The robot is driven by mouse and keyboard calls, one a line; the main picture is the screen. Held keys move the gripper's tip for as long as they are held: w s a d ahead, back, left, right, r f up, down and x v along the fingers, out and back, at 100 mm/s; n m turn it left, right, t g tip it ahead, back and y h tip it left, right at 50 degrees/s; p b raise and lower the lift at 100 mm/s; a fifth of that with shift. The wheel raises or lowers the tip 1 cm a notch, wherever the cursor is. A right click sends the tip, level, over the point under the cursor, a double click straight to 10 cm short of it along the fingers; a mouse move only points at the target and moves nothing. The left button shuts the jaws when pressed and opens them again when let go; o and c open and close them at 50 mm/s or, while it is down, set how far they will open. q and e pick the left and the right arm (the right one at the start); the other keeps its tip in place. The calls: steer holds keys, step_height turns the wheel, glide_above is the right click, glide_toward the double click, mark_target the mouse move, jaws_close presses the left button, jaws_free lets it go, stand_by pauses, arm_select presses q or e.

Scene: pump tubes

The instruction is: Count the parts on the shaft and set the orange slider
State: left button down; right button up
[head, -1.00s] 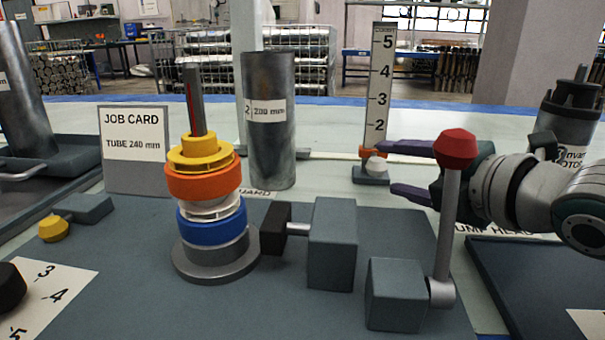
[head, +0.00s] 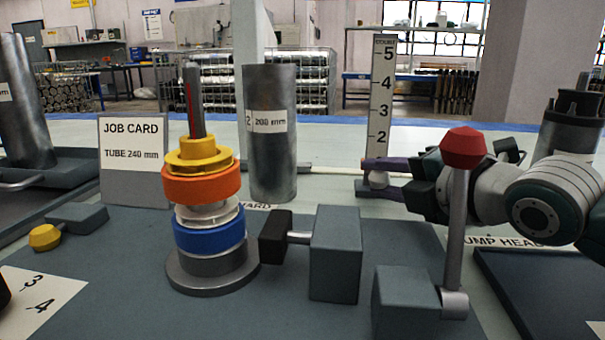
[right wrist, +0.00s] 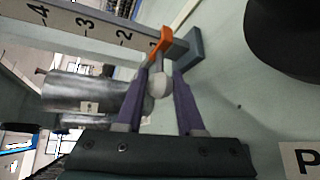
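The shaft (head: 194,100) stands upright, carrying a yellow part (head: 199,155), an orange ring (head: 202,184), a white part (head: 207,214) and a blue ring (head: 210,236) above a grey base (head: 212,279). The count scale (head: 382,95) shows 5 down to 2. The orange slider (right wrist: 160,42) sits below the 2 in the right wrist view; purple fingers mostly hide it in the head view. My left gripper is out of view.
A red-knobbed lever (head: 463,148) stands in front of my right arm. A grey tube (head: 270,150) marked 200 mm stands behind the shaft. The job card (head: 133,180) reads TUBE 240 mm. Grey blocks (head: 336,255) stand right of the shaft.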

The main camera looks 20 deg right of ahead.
jaws_close()
stand_by(0.9)
